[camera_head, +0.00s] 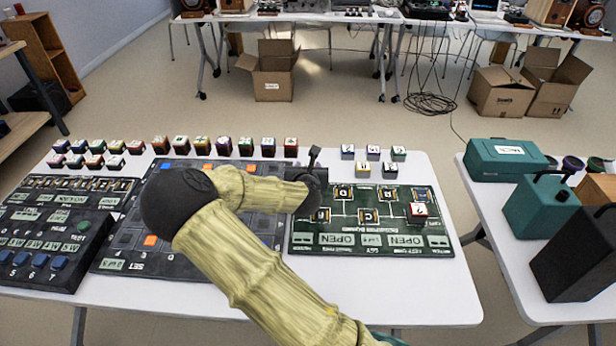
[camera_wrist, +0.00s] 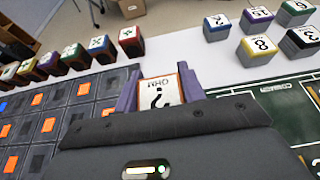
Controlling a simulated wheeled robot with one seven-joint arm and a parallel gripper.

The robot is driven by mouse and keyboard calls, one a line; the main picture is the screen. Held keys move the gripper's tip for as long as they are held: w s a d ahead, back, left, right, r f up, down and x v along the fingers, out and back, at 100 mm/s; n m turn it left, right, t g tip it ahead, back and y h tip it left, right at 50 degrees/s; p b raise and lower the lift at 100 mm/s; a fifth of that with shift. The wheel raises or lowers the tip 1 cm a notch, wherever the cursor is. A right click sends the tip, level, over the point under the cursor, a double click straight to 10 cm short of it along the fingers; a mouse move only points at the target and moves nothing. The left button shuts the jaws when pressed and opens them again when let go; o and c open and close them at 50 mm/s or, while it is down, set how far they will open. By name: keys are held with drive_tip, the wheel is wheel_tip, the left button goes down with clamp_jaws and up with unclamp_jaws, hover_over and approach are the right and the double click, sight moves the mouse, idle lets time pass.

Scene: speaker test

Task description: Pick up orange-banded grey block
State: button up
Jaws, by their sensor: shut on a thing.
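My gripper shows in the wrist view with its two purple fingers (camera_wrist: 157,92) on either side of a block. It is shut on this orange-banded grey block (camera_wrist: 160,92), which has a white top with dark lettering and a large mark. A thin orange edge shows around the top; its lower sides are hidden by my gripper. In the head view my gripper (camera_head: 313,165) is at the back of the table, near the left back corner of the green board. The held block cannot be made out there, and its height above the table cannot be told.
Several grey blocks with coloured bands (camera_head: 374,152) stand right of my gripper. A row of dark coloured blocks (camera_head: 202,145) stands to the left. The dark grid board (camera_head: 125,240) and green board (camera_head: 440,220) lie in front. A red-sided block (camera_head: 418,211) sits on the green board.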

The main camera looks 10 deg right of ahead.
sight(308, 165)
wheel_tip(308, 165, up, 5)
drive_tip(key=shift+f+p, duration=0.1)
drive_tip(key=shift+p, duration=0.2)
idle(0.5)
